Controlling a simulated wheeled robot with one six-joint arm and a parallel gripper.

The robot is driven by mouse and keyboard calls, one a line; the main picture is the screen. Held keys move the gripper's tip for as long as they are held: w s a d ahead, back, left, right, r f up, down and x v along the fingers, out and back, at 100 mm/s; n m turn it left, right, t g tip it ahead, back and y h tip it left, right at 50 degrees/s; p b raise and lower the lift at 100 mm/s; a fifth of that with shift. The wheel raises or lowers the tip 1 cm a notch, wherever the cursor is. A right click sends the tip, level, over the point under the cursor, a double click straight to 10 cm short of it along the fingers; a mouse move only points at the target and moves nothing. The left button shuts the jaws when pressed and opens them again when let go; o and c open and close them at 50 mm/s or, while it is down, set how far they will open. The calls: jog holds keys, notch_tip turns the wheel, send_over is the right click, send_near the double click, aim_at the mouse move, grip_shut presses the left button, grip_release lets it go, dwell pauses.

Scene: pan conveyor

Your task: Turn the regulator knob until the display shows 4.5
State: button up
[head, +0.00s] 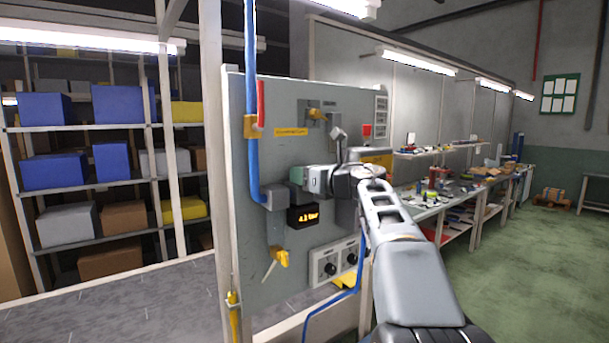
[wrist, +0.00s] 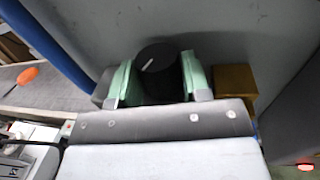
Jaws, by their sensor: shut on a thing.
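The regulator knob (wrist: 158,62) is dark and round with a pale mark line on its face. It sits between the two green-padded fingers of my gripper (wrist: 157,80) in the wrist view. My gripper (head: 312,181) is shut on the knob at the grey panel (head: 278,88) in the head view, where it hides the knob. The display (head: 303,217) is a small black box just below the gripper with lit orange digits. They look like 4.3 with a unit after them, but they are small and slightly blurred.
A blue pipe (head: 252,110) runs down the panel's left side. A yellow-handled valve (head: 280,257) is below the display, and two black dials (head: 340,262) sit lower right. Workbenches (head: 440,200) with clutter stand right. Shelves with boxes (head: 55,171) stand left.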

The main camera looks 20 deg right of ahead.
jog(key=shift+s+a+m+t+h, duration=0.1)
jog(key=shift+a+m+t+h, duration=0.15)
jog(key=shift+m+h, duration=0.35)
jog(key=shift+c, duration=0.2)
jog(key=shift+m+t+h, duration=0.35)
jog(key=shift+m+h, duration=0.65)
jog(key=shift+h, duration=0.7)
jog(key=o, duration=0.9)
jog(key=s+b, duration=0.1)
jog(key=s, duration=0.3)
jog(key=s+d+b, duration=0.1)
jog(key=s, duration=0.4)
jog(key=s+b, duration=0.1)
jog(key=s, duration=0.3)
jog(key=shift+s+d, duration=0.2)
jog(key=shift+s, duration=0.15)
